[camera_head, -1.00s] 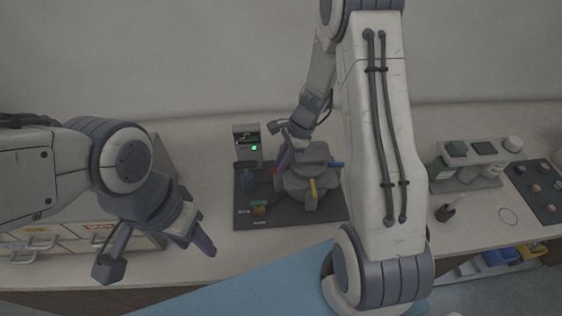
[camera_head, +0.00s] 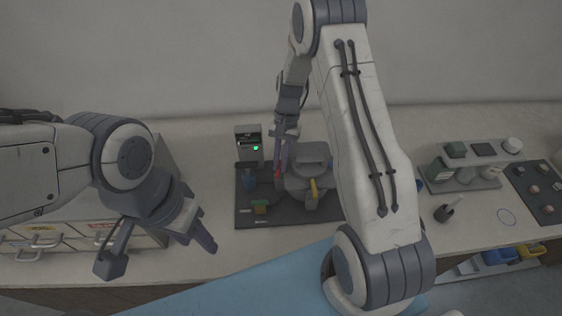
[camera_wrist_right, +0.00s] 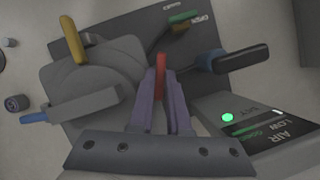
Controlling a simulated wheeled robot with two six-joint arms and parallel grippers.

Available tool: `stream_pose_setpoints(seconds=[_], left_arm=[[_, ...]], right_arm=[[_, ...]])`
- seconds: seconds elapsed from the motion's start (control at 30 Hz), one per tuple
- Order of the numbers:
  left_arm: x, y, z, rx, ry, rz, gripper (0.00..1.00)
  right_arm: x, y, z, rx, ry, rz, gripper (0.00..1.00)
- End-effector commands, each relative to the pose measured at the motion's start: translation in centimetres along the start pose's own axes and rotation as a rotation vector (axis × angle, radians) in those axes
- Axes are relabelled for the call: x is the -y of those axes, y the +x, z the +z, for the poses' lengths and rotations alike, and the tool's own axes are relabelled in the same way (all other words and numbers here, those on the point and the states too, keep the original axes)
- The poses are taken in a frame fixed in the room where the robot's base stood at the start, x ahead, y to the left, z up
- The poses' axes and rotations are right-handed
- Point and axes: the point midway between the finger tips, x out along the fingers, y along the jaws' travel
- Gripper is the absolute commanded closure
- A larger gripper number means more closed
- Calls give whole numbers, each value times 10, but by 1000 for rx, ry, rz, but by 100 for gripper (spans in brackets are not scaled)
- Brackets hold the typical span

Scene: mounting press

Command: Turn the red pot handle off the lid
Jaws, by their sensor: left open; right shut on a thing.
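The red pot handle (camera_wrist_right: 160,73) shows in the right wrist view, standing up between the fingertips of my right gripper (camera_wrist_right: 160,95), which is shut on it. In the head view, a little red of the handle shows at the left side of the grey press (camera_head: 310,160), just below the right gripper (camera_head: 281,150). The handle's lower end and its seat on the lid are hard to make out. My left gripper (camera_head: 206,232) is open and empty, in front of the drawers, well left of the press.
The press stands on a dark mat (camera_head: 270,216) with yellow (camera_wrist_right: 73,39) and blue (camera_wrist_right: 33,118) handles.

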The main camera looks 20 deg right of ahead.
Motion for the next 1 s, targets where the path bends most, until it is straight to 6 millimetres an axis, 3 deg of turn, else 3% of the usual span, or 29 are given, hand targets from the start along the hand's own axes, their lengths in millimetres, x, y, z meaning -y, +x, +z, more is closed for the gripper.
stream_pose_setpoints(seconds=[0.5, 1.0], left_arm=[[0, 3, 0, 0, 0, 0, 50], [0, 4, 0, 0, 0, 0, 50]], right_arm=[[5, -1, 0, -4, -381, 155, 100], [5, -1, 1, -5, -497, 203, 100]])
